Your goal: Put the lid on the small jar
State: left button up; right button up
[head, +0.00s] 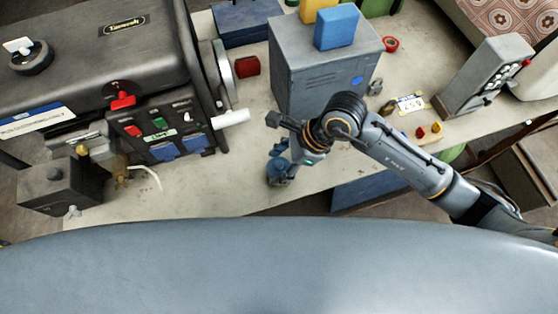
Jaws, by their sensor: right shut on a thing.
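My right gripper (281,160) is over the bench near its front edge, just in front of the grey metal box. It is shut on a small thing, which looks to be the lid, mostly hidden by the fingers. A small dark blue jar-like thing (280,178) shows right under the fingertips and seems to stand on the bench. I cannot tell whether lid and jar touch, as they are small and overlap with the gripper. My left gripper is not in view.
The grey box (300,82) carries a blue block (336,27). A large black machine (95,65) with a white handle (230,118) stands to the left. A red thing (247,66) lies behind. Small red and yellow pieces (428,130) lie right.

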jog(key=shift+f+b, duration=0.2)
jog(key=shift+b, duration=0.65)
dwell(1.5)
dwell(0.3)
jog(key=o, duration=0.8)
jog(key=o, duration=0.4)
jog(key=shift+r, duration=0.1)
jog(key=shift+r+p, duration=2)
jog(key=shift+r, duration=1.45)
